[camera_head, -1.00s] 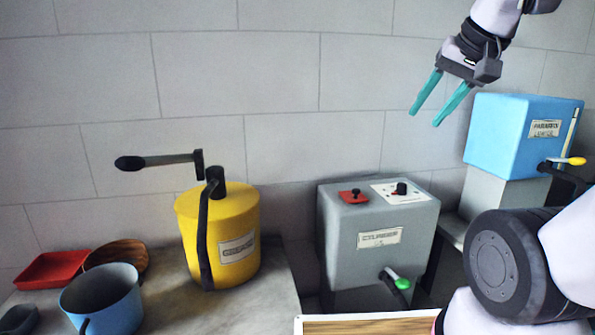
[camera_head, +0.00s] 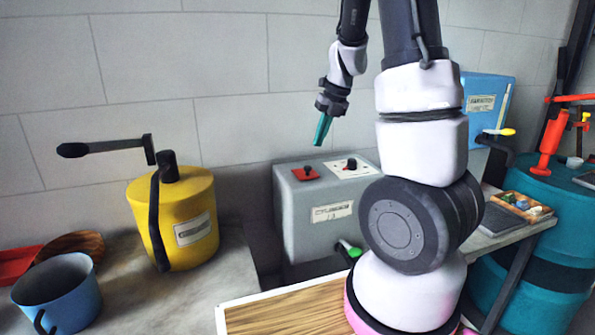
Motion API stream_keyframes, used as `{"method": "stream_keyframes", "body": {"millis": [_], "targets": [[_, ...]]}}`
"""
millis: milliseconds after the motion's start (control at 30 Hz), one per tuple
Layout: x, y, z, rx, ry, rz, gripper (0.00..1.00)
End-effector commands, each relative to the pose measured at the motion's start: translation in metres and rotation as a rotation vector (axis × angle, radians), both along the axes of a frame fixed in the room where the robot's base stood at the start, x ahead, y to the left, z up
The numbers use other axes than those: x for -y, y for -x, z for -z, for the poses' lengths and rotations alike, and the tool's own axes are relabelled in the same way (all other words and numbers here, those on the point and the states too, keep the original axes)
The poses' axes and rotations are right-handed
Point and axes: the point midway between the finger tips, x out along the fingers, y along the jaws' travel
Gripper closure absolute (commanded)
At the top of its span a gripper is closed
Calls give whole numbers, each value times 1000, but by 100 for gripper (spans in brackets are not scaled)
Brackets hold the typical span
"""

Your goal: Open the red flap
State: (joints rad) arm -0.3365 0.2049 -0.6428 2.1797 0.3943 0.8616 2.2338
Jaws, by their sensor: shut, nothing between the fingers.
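The red flap (camera_head: 306,175) is a small red plate with a dark knob, lying flat on top of the grey cylinder box (camera_head: 290,225), at its left side. My gripper (camera_head: 321,130) hangs above the box, slightly right of the flap and apart from it. Its teal fingers point down and are shut with nothing between them. My arm hides the right part of the grey box.
A yellow canister (camera_head: 158,235) with a long black crank handle stands to the left, near a blue pot (camera_head: 58,295). A blue box (camera_head: 480,100) and a teal drum (camera_head: 570,190) stand to the right. A small tray (camera_head: 540,216) lies on a side table.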

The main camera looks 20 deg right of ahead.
Motion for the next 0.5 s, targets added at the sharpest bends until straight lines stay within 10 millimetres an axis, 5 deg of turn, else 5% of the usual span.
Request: {"method": "stream_keyframes", "body": {"millis": [167,500], "targets": [[9,-9,16,-53,-8,164,100],[0,-18,64,-60,-9,178,100]]}}
